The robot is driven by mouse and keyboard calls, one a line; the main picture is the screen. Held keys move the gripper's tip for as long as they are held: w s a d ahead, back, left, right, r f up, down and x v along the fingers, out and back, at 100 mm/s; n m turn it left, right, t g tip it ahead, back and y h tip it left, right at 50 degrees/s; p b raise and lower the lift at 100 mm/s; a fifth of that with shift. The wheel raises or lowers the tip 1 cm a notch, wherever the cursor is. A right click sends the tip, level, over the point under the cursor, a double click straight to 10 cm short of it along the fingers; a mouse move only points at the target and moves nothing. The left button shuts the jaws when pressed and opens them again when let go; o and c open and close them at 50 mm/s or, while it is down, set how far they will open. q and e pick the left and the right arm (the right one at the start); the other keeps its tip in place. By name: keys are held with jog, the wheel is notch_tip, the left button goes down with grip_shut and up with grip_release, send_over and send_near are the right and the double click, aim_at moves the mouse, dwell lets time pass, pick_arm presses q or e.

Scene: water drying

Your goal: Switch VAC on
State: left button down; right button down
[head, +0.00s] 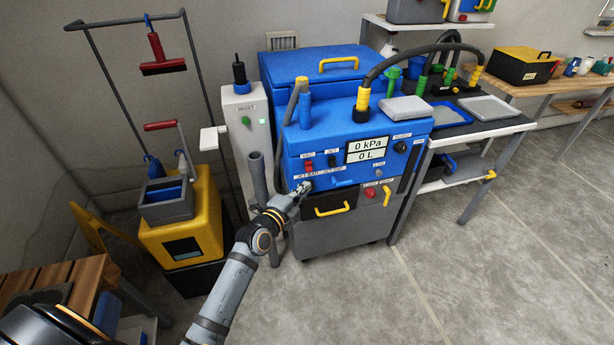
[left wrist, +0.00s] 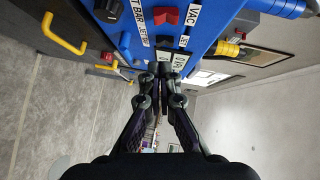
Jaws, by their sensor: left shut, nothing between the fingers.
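The blue machine (head: 400,128) stands in the middle of the head view, with a VAC label on its front panel. A red VAC switch (head: 309,166) sits under that label. In the left wrist view the panel appears turned, with the red VAC switch (left wrist: 167,15) beside the VAC label (left wrist: 194,17) at the top. My left gripper (head: 303,187) is shut and empty, low in front of the panel, below the VAC switch. In the left wrist view its fingertips (left wrist: 164,68) are together; contact with the panel cannot be told. The display (head: 367,150) reads 0 kPa and 0 L.
A JET switch (head: 332,161) sits right of VAC. A black drawer with a yellow handle (head: 331,210) and a red knob (head: 370,193) are lower on the machine. A yellow bucket cart (head: 185,235) stands left, a side table (head: 485,130) right. The front floor is clear.

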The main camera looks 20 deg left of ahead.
aim_at(308, 166)
pick_arm(q)
jog(key=w, duration=0.2)
jog(key=w+a+f, duration=0.1)
jog(key=w, duration=0.4)
jog(key=shift+w+a+f, duration=0.15)
jog(key=shift+w+f, duration=0.1)
jog(key=shift+f, duration=0.05)
pick_arm(e)
jog(key=shift+w, duration=0.35)
jog(key=shift+f, duration=0.1)
